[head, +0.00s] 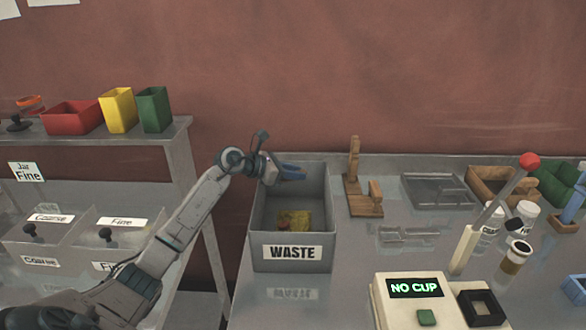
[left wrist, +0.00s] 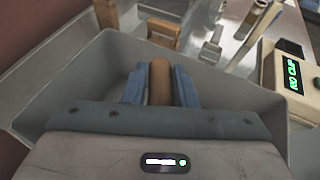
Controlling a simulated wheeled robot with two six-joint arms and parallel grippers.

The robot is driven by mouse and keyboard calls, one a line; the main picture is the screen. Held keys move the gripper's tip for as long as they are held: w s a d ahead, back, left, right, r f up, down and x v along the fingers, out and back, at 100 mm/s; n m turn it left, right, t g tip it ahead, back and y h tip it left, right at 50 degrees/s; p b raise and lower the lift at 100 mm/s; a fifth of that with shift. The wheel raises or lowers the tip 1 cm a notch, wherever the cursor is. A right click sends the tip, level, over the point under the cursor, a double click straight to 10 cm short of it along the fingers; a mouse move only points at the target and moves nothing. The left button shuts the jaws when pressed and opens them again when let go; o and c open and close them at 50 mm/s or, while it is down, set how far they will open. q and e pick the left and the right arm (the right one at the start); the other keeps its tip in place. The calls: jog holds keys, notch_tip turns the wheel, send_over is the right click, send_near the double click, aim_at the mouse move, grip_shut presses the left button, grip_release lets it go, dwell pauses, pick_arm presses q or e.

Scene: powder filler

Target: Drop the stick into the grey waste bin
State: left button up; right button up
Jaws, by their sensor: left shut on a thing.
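The grey waste bin (head: 291,200), labelled WASTE, stands at the left end of the bench. My left gripper (head: 292,172) is over the back part of its opening. In the left wrist view the blue fingers (left wrist: 160,80) are shut on a brown stick (left wrist: 160,84), with the bin's grey walls (left wrist: 75,80) around them. The stick cannot be made out in the head view, and its lower end is hidden. My right gripper is not in view.
Yellow crumpled waste (head: 293,219) lies in the bin. A wooden stand (head: 365,208) is close to the bin's right side. A machine reading NO CUP (head: 415,288) stands at the front. Shelves with coloured containers (head: 119,108) are at the left.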

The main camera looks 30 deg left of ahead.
aim_at(293, 181)
pick_arm(q)
jog(key=f, duration=0.1)
jog(key=f+b, duration=0.1)
jog(key=f, duration=0.1)
jog(key=shift+w+a, duration=0.2)
jog(key=shift+a, duration=0.1)
jog(key=shift+a+f, duration=0.1)
jog(key=shift+f, duration=0.2)
jog(key=shift+r, duration=0.1)
jog(key=o, duration=0.7)
jog(key=shift+s, duration=0.1)
jog(key=shift+c, duration=0.2)
jog(key=o, duration=0.4)
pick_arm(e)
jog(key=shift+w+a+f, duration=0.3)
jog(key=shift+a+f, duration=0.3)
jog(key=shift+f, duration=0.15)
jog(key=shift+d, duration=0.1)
